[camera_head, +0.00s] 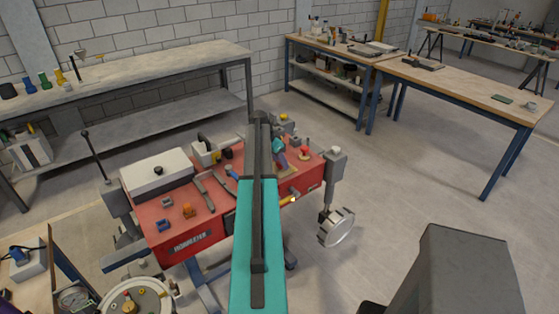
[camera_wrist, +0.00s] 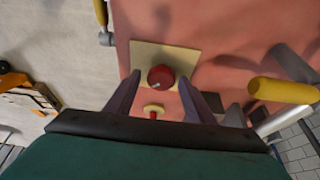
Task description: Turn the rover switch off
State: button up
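The rover is a red box-shaped machine (camera_head: 175,222) in the middle of the head view, and my arm crosses in front of it. In the wrist view, a round red knob (camera_wrist: 161,77) with a small pale mark, apparently the switch, sits on a cream square plate (camera_wrist: 180,57) on the red top. My gripper (camera_wrist: 158,86) is open, with one finger on each side of the knob and visible gaps between. I cannot tell how far above the plate the tips are. In the head view, my gripper and arm hide most of the knob's area.
A red knob on a yellow disc (camera_head: 304,152) is near the rover's right end. Workbenches (camera_head: 130,72) line the wall.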

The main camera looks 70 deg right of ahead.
jog(key=c, duration=0.7)
jog(key=shift+d, duration=0.35)
jog(key=shift+c, duration=0.6)
jog(key=shift+a, duration=0.3)
jog(key=shift+s, duration=0.1)
